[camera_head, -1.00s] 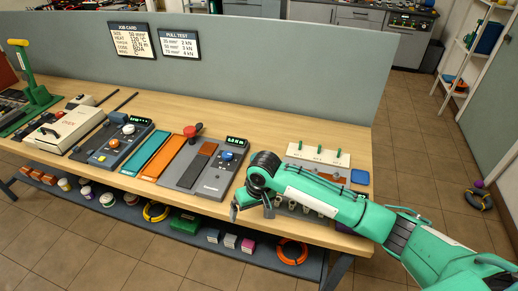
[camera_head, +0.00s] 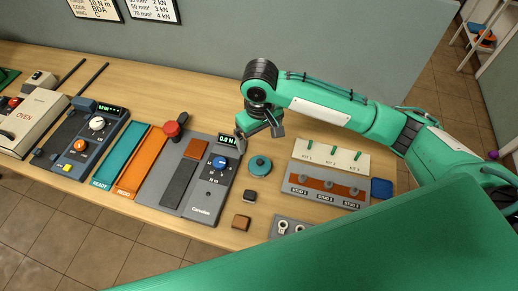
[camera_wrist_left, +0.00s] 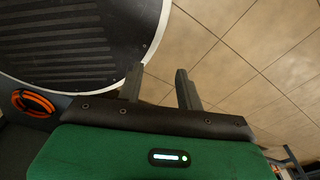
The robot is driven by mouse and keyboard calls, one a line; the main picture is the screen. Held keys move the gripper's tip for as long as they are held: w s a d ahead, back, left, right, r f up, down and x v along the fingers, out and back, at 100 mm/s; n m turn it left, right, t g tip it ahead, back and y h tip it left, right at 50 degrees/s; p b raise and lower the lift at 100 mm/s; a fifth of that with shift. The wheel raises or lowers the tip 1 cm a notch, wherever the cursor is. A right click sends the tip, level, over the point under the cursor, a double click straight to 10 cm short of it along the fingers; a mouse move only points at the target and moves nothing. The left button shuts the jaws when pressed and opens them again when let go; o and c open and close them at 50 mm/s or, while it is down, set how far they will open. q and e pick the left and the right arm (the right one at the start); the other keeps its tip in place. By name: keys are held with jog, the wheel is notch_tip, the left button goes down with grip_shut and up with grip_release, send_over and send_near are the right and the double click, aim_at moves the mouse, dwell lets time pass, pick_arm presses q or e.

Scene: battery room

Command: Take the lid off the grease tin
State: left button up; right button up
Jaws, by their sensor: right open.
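The grease tin appears to be the small round teal tin (camera_head: 260,166) with a knob on top, standing on the bench right of the grey tester; its lid seems to be on. My right gripper (camera_head: 258,137) is open and empty, above and just behind the tin in the head view, apart from it. My left gripper (camera_wrist_left: 160,88) shows in the left wrist view with its two fingers apart and nothing between them, over the tiled floor.
A black block (camera_head: 249,196) and a brown block (camera_head: 241,222) lie in front of the tin. The grey tester (camera_head: 205,185) with a red-knobbed lever stands left. A stud rack (camera_head: 325,188), a kit board (camera_head: 331,155) and a blue pad (camera_head: 381,188) lie right.

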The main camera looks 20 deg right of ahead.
send_over(260, 162)
jog(key=f, duration=0.2)
jog(key=f+p, duration=0.1)
jog(key=f, duration=0.1)
jog(key=shift+s+f, duration=0.2)
jog(key=shift+f, duration=0.1)
notch_tip(260, 162, down, 4)
jog(key=shift+w+f+p, duration=0.15)
jog(key=shift+p, duration=0.45)
notch_tip(260, 162, down, 4)
jog(key=shift+r+p, duration=0.2)
jog(key=shift+p, duration=0.5)
jog(key=shift+f, duration=0.4)
pick_arm(q)
jog(key=r, duration=0.1)
jog(key=s+r, duration=0.1)
jog(key=r, duration=0.1)
jog(key=shift+s+a+r, duration=0.1)
jog(key=shift+s+r, duration=0.2)
jog(key=shift+r, duration=0.05)
pick_arm(e)
jog(key=c, duration=1)
